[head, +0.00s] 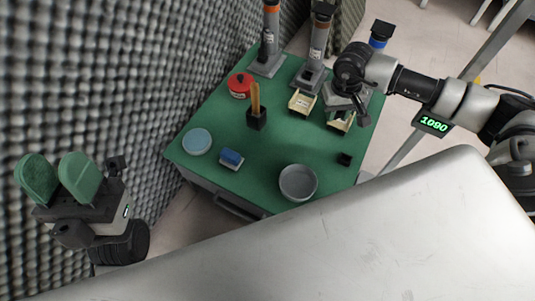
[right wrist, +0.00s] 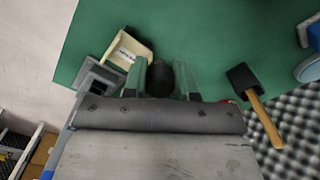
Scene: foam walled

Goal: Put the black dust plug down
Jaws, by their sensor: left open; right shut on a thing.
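The black dust plug (right wrist: 160,79) shows in the right wrist view as a dark rounded shape between the green fingers. My right gripper (right wrist: 165,82) is shut on it. In the head view my right gripper (head: 346,106) is over the far right part of the green table, by the cream trays; the plug is hard to make out there. I cannot tell whether it touches anything below. My left gripper (head: 55,178) is open and empty, off the table at the left, its two green pads apart.
The green table (head: 290,140) holds a cream tray (head: 302,102), a black block with a wooden handle (head: 257,118), a red tin (head: 240,85), a blue-topped disc (head: 197,141), a blue block (head: 231,159), a grey bowl (head: 298,183) and a small black block (head: 345,159). Grey stands line the back.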

